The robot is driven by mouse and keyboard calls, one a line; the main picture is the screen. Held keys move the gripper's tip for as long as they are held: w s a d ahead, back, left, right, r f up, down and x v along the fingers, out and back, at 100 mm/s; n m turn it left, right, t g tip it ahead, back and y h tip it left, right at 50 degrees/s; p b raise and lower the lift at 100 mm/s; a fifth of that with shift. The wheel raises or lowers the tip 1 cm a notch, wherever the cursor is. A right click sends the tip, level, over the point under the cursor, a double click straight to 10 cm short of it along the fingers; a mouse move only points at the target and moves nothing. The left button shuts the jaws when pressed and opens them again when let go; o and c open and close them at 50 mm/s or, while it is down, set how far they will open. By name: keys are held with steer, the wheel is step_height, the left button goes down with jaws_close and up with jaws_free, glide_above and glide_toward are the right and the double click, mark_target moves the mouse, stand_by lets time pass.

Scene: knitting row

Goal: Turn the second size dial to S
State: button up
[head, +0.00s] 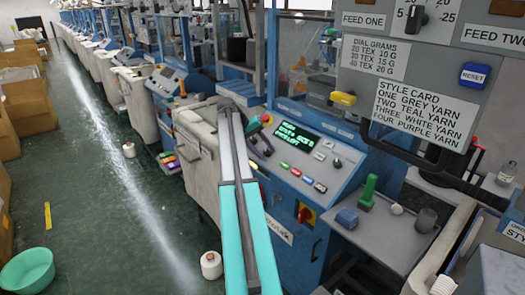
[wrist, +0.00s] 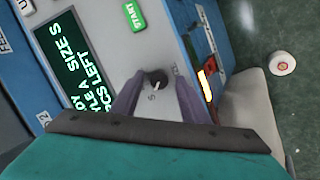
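In the wrist view the size dial (wrist: 157,78) is a small dark knob with a white mark on a grey panel. The letter S is printed below it, and the mark seems to point towards it; other letters are hidden. My gripper (wrist: 158,74) has its two grey-purple fingers apart, one on either side of the knob, with a thin gap visible. The green-lettered display (wrist: 72,62) beside the dial shows "SIZE S".
A green START button (wrist: 134,17) lies near the dial. The nearest machine's panel (head: 300,165) stands right of my arm in the head view. White yarn cones (head: 211,265) stand on the floor, and a teal basin (head: 27,270) sits at lower left. The aisle is mostly clear.

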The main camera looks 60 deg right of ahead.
steer(key=p+v, duration=0.3)
steer(key=v, duration=0.4)
steer(key=shift+r+p, duration=0.25)
steer(key=shift+p, duration=0.1)
steer(key=shift+w, duration=0.1)
stand_by(0.3)
